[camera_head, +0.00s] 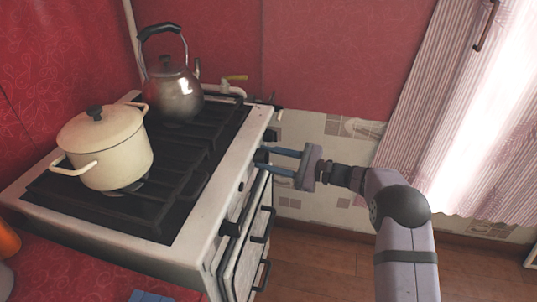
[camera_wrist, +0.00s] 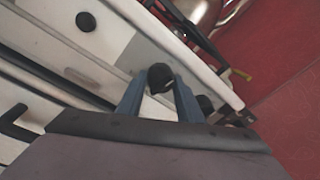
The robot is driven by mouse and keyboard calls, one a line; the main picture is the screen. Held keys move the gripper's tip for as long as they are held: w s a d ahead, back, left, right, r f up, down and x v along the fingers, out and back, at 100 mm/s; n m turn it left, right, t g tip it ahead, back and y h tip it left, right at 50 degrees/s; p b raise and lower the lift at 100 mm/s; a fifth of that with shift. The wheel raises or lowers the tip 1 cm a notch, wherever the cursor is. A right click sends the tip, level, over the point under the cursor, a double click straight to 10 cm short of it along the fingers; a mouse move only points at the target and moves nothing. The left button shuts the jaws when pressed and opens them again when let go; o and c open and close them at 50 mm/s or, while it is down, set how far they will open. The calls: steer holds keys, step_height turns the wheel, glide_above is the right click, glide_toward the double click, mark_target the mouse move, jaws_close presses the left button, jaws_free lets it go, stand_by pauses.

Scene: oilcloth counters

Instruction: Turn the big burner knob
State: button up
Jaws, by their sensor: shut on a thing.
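The stove (camera_head: 205,245) has a row of black knobs along its front panel, facing right in the head view. My gripper (camera_head: 264,157) reaches the panel from the right, near its far end. In the wrist view, a round black burner knob (camera_wrist: 160,77) sits between the tips of my gripper (camera_wrist: 158,84), and the two blue fingers are shut on it. No marking shows which burner it serves. Another black knob (camera_wrist: 205,103) is close by the right finger. A further knob (camera_wrist: 85,21) sits apart at the upper left.
A cream pot (camera_head: 105,155) with a lid and a metal kettle (camera_head: 175,95) stand on the stove grates. The oven door handle (camera_head: 264,225) sticks out below the knobs. A yellow-handled valve (camera_head: 236,78) is on the pipe behind. The floor (camera_head: 340,260) right of the stove is clear.

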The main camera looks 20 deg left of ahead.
steer(key=m+p, duration=0.2)
steer(key=m, duration=0.1)
steer(key=shift+r+p, duration=0.2)
steer(key=shift+p, duration=0.1)
steer(key=shift+f+m+g+p, duration=0.1)
steer(key=shift+m+g+p, duration=0.3)
steer(key=shift+m+p, duration=0.7)
steer(key=shift+m, duration=0.3)
steer(key=o, duration=0.8)
steer(key=shift+c, duration=0.2)
steer(key=d, duration=0.7)
steer(key=shift+s+d+r+b, duration=0.2)
steer(key=shift+s+r+b, duration=0.1)
steer(key=shift+b, duration=0.15)
